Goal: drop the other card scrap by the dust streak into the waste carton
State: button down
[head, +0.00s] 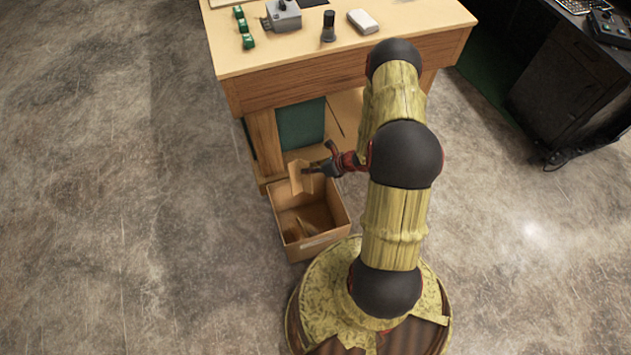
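A tan card scrap (299,180) hangs at the tips of my gripper (309,171), which looks shut on its edge. The scrap is tilted and held above the far side of the waste carton (341,206). The carton is an open brown box on the floor, in front of the wooden bench. A small tan piece (301,228) lies inside the carton, in part shadowed; it looks like another scrap. I cannot make out the dust streak.
The wooden bench (350,62) stands just behind the carton. A dark desk (570,85) is at right. The floor at left is clear.

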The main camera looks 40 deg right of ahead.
jog(key=s+d+f+b, duration=0.1)
jog(key=s+f+b, duration=0.2)
jog(key=f, duration=0.8)
jog(key=shift+b, duration=0.6)
jog(key=shift+s+d, duration=0.1)
jog(key=c, duration=2)
grip_release()
jog(key=shift+o, duration=0.2)
jog(key=v, duration=1.2)
